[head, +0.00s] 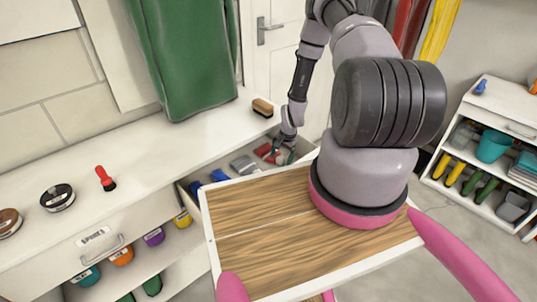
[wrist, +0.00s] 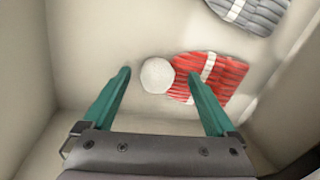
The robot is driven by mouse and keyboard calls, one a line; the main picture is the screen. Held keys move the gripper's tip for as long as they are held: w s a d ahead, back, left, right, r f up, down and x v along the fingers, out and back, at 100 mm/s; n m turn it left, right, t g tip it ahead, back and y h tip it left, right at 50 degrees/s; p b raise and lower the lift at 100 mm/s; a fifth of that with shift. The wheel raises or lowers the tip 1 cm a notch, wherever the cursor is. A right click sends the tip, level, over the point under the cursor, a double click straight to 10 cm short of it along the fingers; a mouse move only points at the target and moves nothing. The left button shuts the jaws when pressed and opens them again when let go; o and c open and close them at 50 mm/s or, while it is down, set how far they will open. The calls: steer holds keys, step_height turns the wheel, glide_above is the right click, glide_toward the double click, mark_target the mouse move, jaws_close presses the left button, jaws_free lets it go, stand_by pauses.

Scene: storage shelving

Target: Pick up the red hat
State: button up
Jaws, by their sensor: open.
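The red hat (wrist: 212,75) is a ribbed knit hat with a white stripe and a white pompom (wrist: 157,75). It lies on the pale floor of an open drawer in the wrist view. My gripper (wrist: 158,82) is open, with its two teal fingers pointing down into the drawer. The pompom shows between the fingers, and the right finger overlaps the red knit part. I cannot tell whether the fingers touch it. In the head view the red hat (head: 264,150) shows small in the drawer, beside my gripper (head: 281,157).
A grey hat (wrist: 255,12) lies farther in the drawer, also seen in the head view (head: 243,165). Blue items (head: 219,175) lie to its left. Drawer walls (wrist: 25,70) stand close around my gripper. A brush (head: 262,107) lies on the white counter (head: 130,150) above.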

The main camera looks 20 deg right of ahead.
steer(key=c, duration=1.4)
